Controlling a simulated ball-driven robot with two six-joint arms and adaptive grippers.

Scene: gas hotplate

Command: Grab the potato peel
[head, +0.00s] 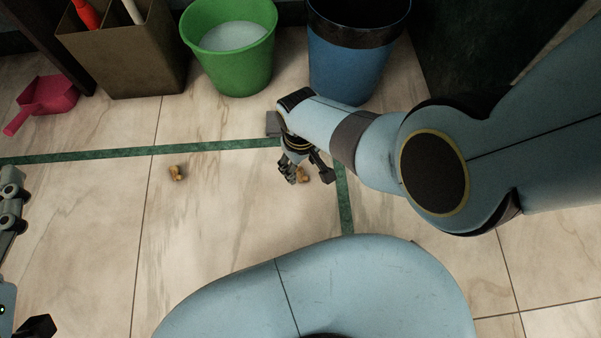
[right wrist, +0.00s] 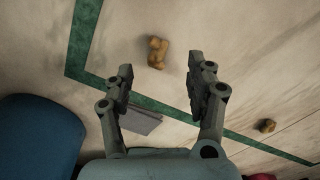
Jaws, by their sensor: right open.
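One brown potato peel (head: 302,175) lies on the tiled floor at my right gripper (head: 308,177) in the head view. In the right wrist view the same peel (right wrist: 157,52) shows just beyond the fingertips, nearer the left finger. My right gripper (right wrist: 167,70) is open and empty, its fingers on either side of the line to the peel. I cannot tell its height above the floor. A second brown peel (head: 177,173) lies farther left on the floor; it also shows in the right wrist view (right wrist: 265,126). My left gripper (head: 12,205) is partly cut off at the left edge.
A green bucket (head: 230,75) and a blue bin (head: 348,75) stand behind the gripper. A brown box (head: 125,60) and a pink dustpan (head: 50,95) are at the back left. A flat grey piece (head: 272,124) lies near the green floor strip. Floor between the peels is clear.

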